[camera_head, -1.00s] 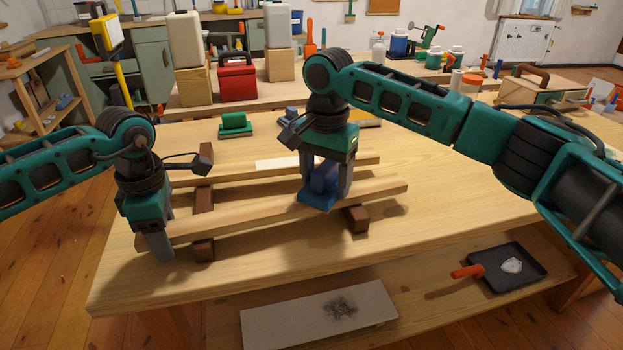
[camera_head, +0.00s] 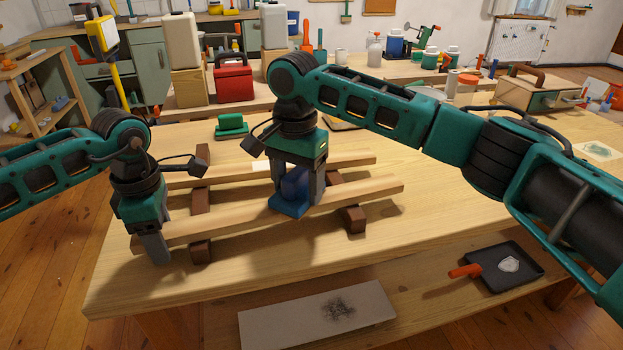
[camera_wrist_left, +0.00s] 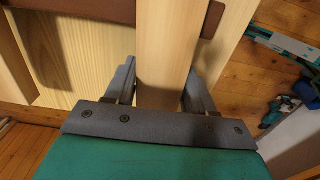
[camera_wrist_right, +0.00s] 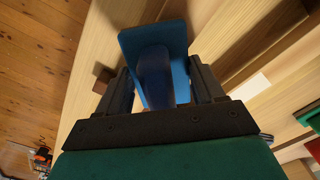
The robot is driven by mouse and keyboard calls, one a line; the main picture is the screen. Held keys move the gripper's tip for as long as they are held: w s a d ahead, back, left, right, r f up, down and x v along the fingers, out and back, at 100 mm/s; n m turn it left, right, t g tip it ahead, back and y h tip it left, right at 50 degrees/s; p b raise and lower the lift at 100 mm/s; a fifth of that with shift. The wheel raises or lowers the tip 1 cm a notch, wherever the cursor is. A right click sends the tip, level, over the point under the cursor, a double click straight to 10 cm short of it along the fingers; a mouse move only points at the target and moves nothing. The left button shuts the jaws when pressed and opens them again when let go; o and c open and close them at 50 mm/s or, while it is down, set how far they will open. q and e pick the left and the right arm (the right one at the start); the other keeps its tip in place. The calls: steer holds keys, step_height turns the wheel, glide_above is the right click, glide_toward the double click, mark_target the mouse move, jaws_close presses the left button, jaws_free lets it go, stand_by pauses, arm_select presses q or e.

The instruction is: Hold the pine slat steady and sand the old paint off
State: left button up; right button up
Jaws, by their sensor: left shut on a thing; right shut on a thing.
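The front pine slat (camera_head: 350,199) lies across two brown blocks on the workbench. My left gripper (camera_head: 156,250) is shut on its left end; the left wrist view shows the slat (camera_wrist_left: 165,50) between both fingers. My right gripper (camera_head: 297,190) is shut on the handle of a blue sanding block (camera_head: 288,205). The block rests on the slat's middle, as far as I can tell. The right wrist view shows the block (camera_wrist_right: 155,45) between the fingers. A second slat (camera_head: 345,160) lies behind, with a pale white patch (camera_head: 262,166) on it. No paint shows clearly on the front slat.
The brown support blocks (camera_head: 202,225) and (camera_head: 352,219) stand under the slats. A green block (camera_head: 231,125) sits behind them on the bench. A shelf below holds a grey board (camera_head: 318,314) and a black tray (camera_head: 505,267).

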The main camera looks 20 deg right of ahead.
mark_target(273, 196)
arm_select(q)
steer(key=shift+d, duration=0.15)
arm_select(e)
steer(key=a, duration=0.4)
steer(key=shift+s+a+f, duration=0.1)
steer(key=shift+s, duration=0.15)
steer(key=shift+a, duration=0.15)
steer(key=shift+r, duration=4.2)
arm_select(q)
steer(key=o, duration=1.1)
steer(key=shift+c, duration=0.2)
steer(key=shift+o, duration=0.4)
